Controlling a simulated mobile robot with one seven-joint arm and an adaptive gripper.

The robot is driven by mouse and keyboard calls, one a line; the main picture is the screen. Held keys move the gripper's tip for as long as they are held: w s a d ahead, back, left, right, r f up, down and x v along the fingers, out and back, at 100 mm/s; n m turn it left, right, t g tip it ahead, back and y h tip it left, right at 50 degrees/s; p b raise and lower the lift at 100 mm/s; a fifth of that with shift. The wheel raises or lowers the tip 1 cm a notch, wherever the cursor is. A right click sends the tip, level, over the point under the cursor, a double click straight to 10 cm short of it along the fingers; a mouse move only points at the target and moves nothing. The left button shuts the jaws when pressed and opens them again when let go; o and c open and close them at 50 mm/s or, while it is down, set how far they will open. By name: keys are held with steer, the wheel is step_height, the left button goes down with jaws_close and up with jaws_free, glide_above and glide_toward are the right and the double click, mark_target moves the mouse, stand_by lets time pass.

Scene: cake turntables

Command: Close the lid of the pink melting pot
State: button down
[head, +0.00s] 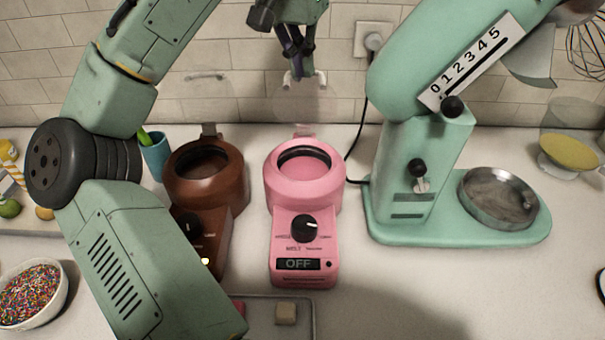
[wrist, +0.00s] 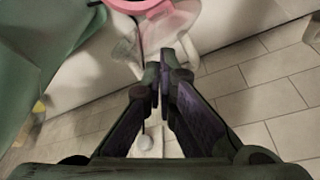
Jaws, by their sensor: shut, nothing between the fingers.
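The pink melting pot (head: 304,190) stands on the counter, with its dial in front and its display reading OFF. Its clear lid (head: 297,103) is raised upright behind the bowl and is faint against the wall. Pale lid-handle ends show just below and either side of my fingertips. My gripper (head: 296,58) is shut and empty, pointing down at the top of the lid. In the wrist view the shut fingers (wrist: 161,68) lie between the pale handle ends of the clear lid (wrist: 168,30), with the pink rim (wrist: 140,4) beyond. I cannot tell whether they touch.
A brown melting pot (head: 205,175) stands to the left, partly behind my arm. A green stand mixer (head: 420,190) with a metal bowl (head: 497,198) stands to the right. A tray (head: 312,320) lies in front. The tiled wall (head: 235,85) is close behind the lid.

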steer(key=shift+s, duration=0.75)
steer(key=shift+s+f+b, duration=0.25)
steer(key=shift+s+f, duration=0.05)
steer(key=shift+s, duration=0.55)
steer(key=shift+s+f+b, duration=0.2)
steer(key=shift+s+f, duration=0.1)
steer(key=shift+s, duration=0.55)
steer(key=shift+s+f+b, duration=0.25)
steer(key=shift+s+f, duration=0.05)
steer(key=shift+s, duration=0.55)
steer(key=s+f+b, duration=0.2)
steer(key=s+f, duration=0.1)
steer(key=shift+s+f, duration=0.35)
steer(key=s+d+p+v, duration=0.1)
steer(key=p+v, duration=0.2)
steer(key=v, duration=0.5)
